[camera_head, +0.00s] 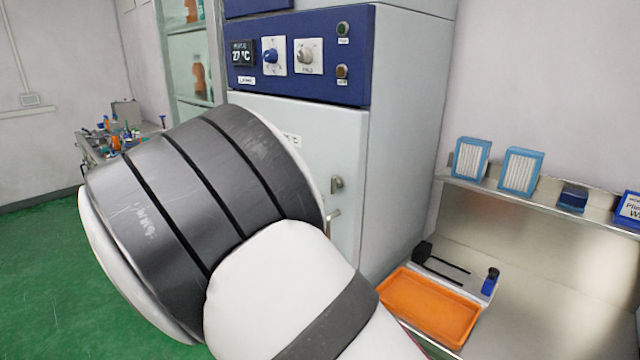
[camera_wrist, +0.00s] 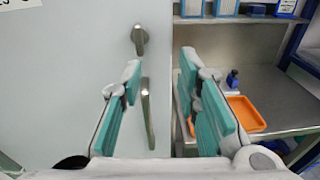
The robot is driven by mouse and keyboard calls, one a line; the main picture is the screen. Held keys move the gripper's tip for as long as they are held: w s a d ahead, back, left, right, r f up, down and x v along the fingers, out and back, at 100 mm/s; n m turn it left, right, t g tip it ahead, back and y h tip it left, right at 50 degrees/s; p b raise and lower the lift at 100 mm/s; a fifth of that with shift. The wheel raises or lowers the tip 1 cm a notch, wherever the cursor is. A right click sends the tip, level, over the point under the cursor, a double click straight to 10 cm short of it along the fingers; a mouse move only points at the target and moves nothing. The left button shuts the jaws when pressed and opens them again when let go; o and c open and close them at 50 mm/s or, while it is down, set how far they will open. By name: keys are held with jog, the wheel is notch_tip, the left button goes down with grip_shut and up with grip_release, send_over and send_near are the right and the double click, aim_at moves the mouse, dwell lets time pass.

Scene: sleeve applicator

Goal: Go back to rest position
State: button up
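My gripper (camera_wrist: 160,85) shows in the wrist view with its two teal-padded fingers spread wide apart. It is open, with nothing between the pads. Behind the gap are the light grey cabinet door and its metal handle (camera_wrist: 148,112); whether the fingers are close to the handle is hard to tell. In the head view my arm fills the lower middle and hides my gripper and part of the cabinet (camera_head: 400,120). The door looks shut.
An orange tray (camera_head: 432,304) lies on a steel bench (camera_head: 560,285) at right, beside a small device with a blue part (camera_head: 489,284). Blue-framed boxes (camera_head: 520,171) stand on the shelf above. Green floor (camera_head: 45,270) is clear at left; a cluttered table (camera_head: 100,150) stands behind.

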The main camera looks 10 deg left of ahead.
jog(key=s+d+r+m+g+y, duration=0.1)
jog(key=s+d+m+g, duration=0.25)
jog(key=d, duration=0.45)
jog(key=s+d+r+m+g+y, duration=0.1)
jog(key=s+d+m+g+y, duration=0.25)
jog(key=d, duration=0.55)
jog(key=s+d+r+m+g+h, duration=0.1)
jog(key=s+d+r+m+g, duration=0.1)
jog(key=s+d+m, duration=0.5)
jog(key=s+d+m+y, duration=0.2)
jog(key=s+m+y, duration=0.2)
jog(key=s, duration=0.6)
jog(key=s+d+r+m+t+y, duration=0.1)
jog(key=s+d+m+y, duration=0.1)
jog(key=s+m, duration=0.7)
jog(key=shift+s+d+t+y, duration=0.3)
jog(key=shift+s+y, duration=0.15)
jog(key=shift+y, duration=0.4)
jog(key=shift+o, duration=0.4)
jog(key=shift+r, duration=0.1)
